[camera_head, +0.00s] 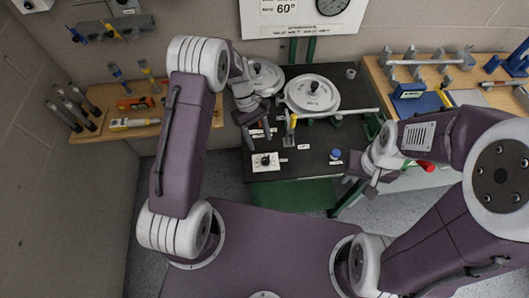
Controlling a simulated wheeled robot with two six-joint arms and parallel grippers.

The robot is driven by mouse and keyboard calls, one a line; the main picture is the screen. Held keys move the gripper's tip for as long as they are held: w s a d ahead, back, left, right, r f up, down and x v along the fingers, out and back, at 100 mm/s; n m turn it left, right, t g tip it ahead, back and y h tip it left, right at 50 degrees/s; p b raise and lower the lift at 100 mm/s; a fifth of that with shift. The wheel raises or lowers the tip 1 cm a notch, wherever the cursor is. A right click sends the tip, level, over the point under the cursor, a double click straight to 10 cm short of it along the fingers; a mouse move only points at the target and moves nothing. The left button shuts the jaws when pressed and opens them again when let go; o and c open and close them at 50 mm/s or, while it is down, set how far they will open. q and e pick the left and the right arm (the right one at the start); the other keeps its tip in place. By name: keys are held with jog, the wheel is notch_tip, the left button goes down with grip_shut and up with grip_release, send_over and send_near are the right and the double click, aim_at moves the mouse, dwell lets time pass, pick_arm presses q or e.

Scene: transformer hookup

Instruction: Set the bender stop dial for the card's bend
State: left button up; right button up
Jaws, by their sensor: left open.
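The stop dial (266,161) is a white plate with a dark knob at the front left of the black bench top (318,165). The knob's setting is too small to read. The card (300,14) on the back wall shows 60° and a round gauge; its top is cut off. My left gripper (254,130) is open above the bench's left part, behind the dial and apart from it. My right gripper (362,188) hangs by the bench's right front edge, away from the dial; its jaws are too small to judge.
Two round bender wheels (312,93) stand at the back of the bench, with a yellow-marked lever (291,128) in front. A small blue-capped item (335,155) stands right of the dial. Wooden side tables hold tools at left (90,133) and right (375,72).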

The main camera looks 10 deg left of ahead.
aim_at(265, 158)
pick_arm(q)
jog(key=p+x, duration=0.1)
jog(key=x, duration=0.8)
jog(key=shift+p, duration=0.4)
jog(key=shift+c, duration=0.2)
grip_shut()
